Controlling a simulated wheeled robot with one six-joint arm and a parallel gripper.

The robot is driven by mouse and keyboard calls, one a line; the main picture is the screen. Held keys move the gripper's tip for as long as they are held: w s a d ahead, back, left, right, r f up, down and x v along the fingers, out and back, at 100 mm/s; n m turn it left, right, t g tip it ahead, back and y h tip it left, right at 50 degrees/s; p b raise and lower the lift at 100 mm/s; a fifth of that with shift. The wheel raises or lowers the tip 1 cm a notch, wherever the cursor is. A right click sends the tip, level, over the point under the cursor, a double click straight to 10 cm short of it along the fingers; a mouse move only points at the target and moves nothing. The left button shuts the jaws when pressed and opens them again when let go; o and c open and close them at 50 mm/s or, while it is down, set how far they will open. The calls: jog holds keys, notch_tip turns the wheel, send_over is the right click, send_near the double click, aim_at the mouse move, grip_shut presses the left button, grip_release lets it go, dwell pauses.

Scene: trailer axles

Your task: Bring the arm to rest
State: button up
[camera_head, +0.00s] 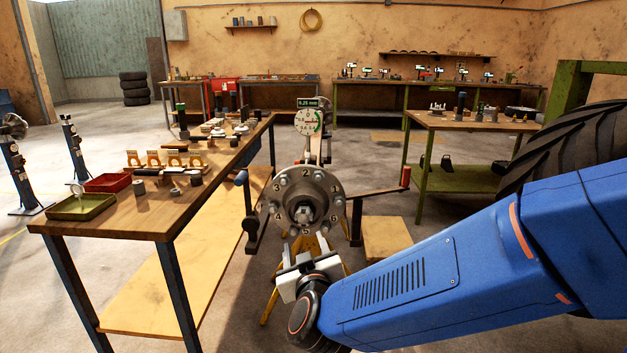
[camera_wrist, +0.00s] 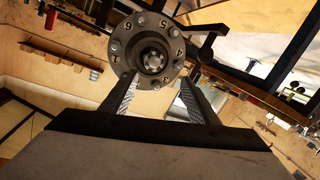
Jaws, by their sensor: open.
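My blue arm reaches in from the lower right of the head view, and my gripper (camera_head: 300,262) is at its end, in front of and below the wheel hub (camera_head: 318,190). The hub is a grey round flange with numbered studs and a central nut. In the wrist view my gripper (camera_wrist: 158,95) shows two ridged fingers spread apart with nothing between them. The hub (camera_wrist: 150,48) lies beyond the fingertips there. The gap between fingertips and hub is hard to judge.
A dial gauge (camera_head: 308,120) with a digital readout stands above the hub. A long wooden workbench (camera_head: 130,220) with trays and parts is on the left. A large tyre (camera_head: 570,140) stands at the right, behind my arm. A green-framed bench (camera_head: 470,122) is behind.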

jog(key=s+d+g+y, duration=0.3)
jog(key=s+d+g, duration=0.15)
jog(key=d, duration=0.75)
jog(key=s+d+f+m+g+h, duration=0.2)
jog(key=s+d+g, duration=0.1)
jog(key=s+d, duration=0.6)
jog(key=s+d+f+m+g+h, duration=0.3)
jog(key=s+d+g, duration=0.1)
jog(key=s+d, duration=0.6)
jog(key=shift+s+d, duration=0.2)
jog(key=shift+d, duration=0.15)
